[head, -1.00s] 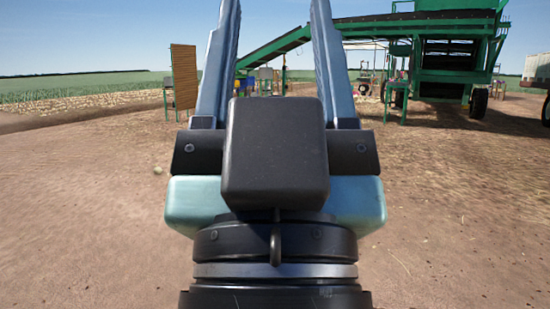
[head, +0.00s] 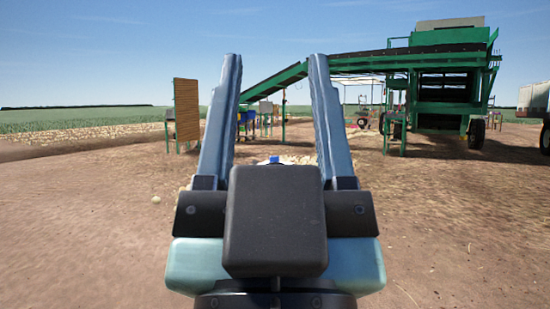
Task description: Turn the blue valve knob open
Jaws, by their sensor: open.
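My gripper (head: 276,62) is in the middle of the head view, pointing away from me. Its two long blue-grey fingers stand wide apart with nothing between the tips. A small blue piece (head: 273,159) shows low between the fingers, just above the black gripper body. It may be the blue valve knob, but it is too small and too covered to be sure. Its lower part and whatever carries it are hidden behind my gripper. I cannot tell how the knob is turned.
A green elevator machine (head: 450,95) with a long sloping conveyor (head: 275,82) stands at the back right. A brown slatted panel (head: 187,109) stands at the left. A pale heap (head: 297,160) lies beyond the fingers. Bare dirt (head: 90,220) lies open at both sides.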

